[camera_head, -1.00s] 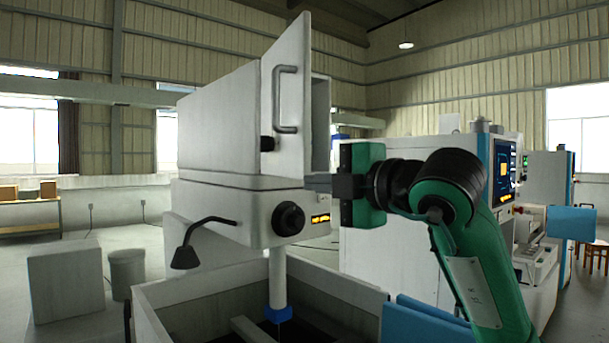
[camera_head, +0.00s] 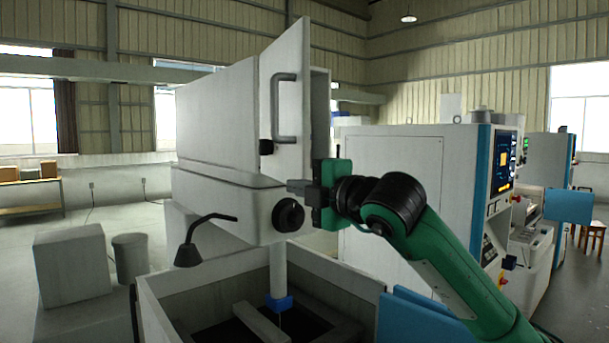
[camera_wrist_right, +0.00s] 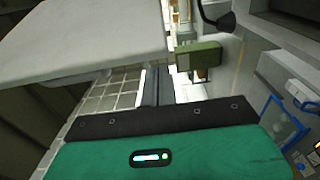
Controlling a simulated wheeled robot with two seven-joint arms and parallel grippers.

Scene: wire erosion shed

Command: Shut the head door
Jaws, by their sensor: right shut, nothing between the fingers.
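The head door (camera_head: 295,120) is a pale panel with a bar handle (camera_head: 277,108) on the machine head (camera_head: 217,115). It stands ajar, angled out from the head, with a gap showing behind its right edge. My right gripper (camera_head: 294,186) is shut and empty, its fingertips just below the door's lower right corner, beside the black knob. Whether it touches the door cannot be told. In the right wrist view the shut fingers (camera_wrist_right: 157,88) point away, and a pale panel, probably the door (camera_wrist_right: 85,40), fills the upper left. My left gripper is out of view.
A white cabinet with a screen (camera_head: 400,190) stands behind my right arm. A grey box (camera_head: 72,265) and bin are on the left floor.

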